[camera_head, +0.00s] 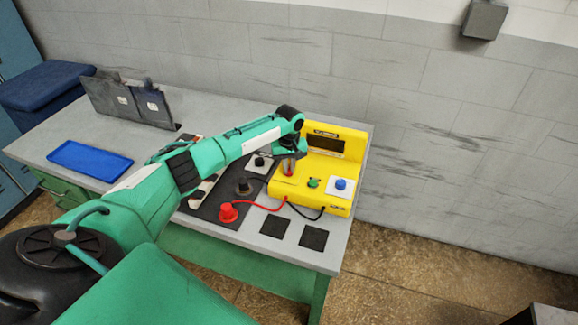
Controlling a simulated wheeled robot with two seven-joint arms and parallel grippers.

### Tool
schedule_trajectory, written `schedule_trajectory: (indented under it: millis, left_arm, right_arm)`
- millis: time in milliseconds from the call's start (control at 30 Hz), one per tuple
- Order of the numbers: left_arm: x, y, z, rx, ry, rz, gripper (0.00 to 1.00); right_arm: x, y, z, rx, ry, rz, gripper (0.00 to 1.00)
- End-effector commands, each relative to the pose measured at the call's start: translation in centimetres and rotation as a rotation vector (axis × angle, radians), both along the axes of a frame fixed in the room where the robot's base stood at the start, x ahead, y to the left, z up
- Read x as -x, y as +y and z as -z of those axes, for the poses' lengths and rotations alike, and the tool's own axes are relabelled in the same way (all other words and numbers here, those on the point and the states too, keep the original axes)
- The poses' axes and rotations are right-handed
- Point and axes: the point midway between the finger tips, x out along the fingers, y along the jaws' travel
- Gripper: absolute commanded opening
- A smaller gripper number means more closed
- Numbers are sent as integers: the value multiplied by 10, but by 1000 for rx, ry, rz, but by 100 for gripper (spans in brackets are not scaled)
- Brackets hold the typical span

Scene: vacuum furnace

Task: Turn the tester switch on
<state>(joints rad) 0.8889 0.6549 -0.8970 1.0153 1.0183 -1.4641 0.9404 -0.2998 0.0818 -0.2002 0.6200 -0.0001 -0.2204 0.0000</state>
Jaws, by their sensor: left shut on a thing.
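The yellow tester (316,197) stands on the right part of the bench, with a dark display on its raised back. A green knob (313,183) and a blue button (340,184) show on its top face. My left gripper (289,168) points down over the left part of that face. It is shut on a small reddish part there, which looks like the tester switch; the fingers hide most of it. The switch's position cannot be told. My right gripper is not in view.
A red plug (228,212) with a red lead and a black plug (243,186) lie left of the tester. Two dark square pads (314,238) lie in front. A blue tray (90,160) is at the left. The wall stands close behind the bench.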

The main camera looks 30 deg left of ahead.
Motion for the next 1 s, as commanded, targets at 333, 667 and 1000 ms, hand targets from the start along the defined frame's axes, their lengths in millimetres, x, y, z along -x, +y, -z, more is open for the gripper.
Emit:
schedule_trajectory:
  millis: [333, 667, 1000]
  left_arm:
    - [1, 1, -1, 1, 1, 206, 0]
    - [1, 2, -1, 1, -1, 516, 0]
    - [1, 3, -1, 0, -1, 809, 0]
  right_arm:
    - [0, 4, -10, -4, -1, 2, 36]
    - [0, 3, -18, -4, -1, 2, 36]
    - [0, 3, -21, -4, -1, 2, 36]
